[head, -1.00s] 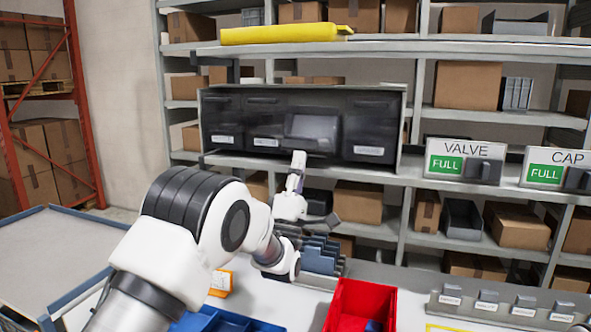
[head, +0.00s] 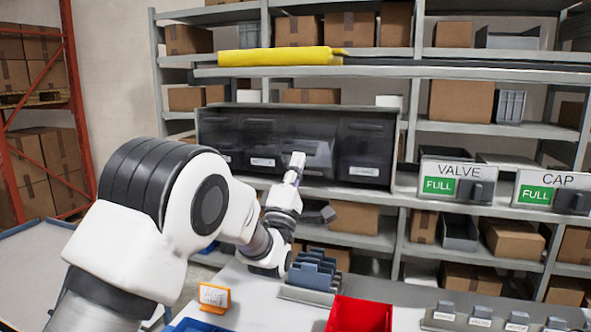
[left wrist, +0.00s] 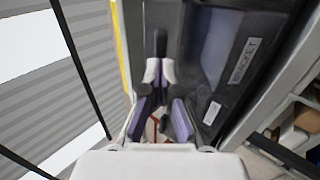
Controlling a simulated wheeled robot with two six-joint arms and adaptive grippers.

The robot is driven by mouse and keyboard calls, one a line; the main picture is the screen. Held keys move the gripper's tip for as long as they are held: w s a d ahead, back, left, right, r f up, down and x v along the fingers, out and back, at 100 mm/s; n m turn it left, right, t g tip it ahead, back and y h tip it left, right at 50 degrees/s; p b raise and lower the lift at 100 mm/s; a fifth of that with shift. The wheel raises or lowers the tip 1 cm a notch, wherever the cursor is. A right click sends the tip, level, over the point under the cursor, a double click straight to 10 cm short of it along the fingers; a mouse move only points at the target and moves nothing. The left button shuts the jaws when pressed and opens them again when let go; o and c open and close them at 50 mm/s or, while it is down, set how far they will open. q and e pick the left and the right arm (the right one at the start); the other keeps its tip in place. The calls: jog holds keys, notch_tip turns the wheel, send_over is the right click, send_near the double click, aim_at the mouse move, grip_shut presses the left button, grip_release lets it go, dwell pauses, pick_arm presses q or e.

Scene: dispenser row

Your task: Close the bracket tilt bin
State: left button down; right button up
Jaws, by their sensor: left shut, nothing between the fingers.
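A dark cabinet of tilt bins (head: 366,140) stands on the back shelf, with several smoky fronts side by side. The third front from the left, the tilt bin (head: 312,153), looks tipped out slightly at its top; how far is hard to tell. My left gripper (head: 297,160) is shut and empty, in front of this bin's lower left part. Whether it touches the front is unclear. In the left wrist view the shut fingers (left wrist: 159,75) point at a dark bin surface, beside a front with a label (left wrist: 243,60) ending in "KET". My right gripper is out of view.
VALVE (head: 452,184) and CAP (head: 541,191) signs, both showing FULL, stand right of the cabinet. A red bin (head: 360,316), blue dividers (head: 315,270) and an orange-framed card (head: 214,297) are on the table below. A yellow roll (head: 280,57) lies above.

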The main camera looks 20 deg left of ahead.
aim_at(301, 141)
pick_arm(q)
jog(key=w+r+g+p, duration=0.1)
jog(key=r+g+p, duration=0.1)
jog(key=r, duration=0.1)
jog(key=w+r+g+p, duration=0.1)
jog(key=shift+w+r+g, duration=0.3)
jog(key=shift+w+r, duration=0.05)
jog(key=shift+r, duration=0.05)
jog(key=shift+w+r, duration=0.2)
jog(key=shift+w, duration=0.1)
jog(key=x, duration=0.3)
jog(key=shift+w, duration=0.4)
jog(key=shift+w+r+b, duration=0.15)
jog(key=shift+w+b, duration=0.05)
jog(key=shift+b, duration=0.15)
jog(key=shift+w+r, duration=0.25)
jog(key=shift+r, duration=0.05)
jog(key=shift+r, duration=0.1)
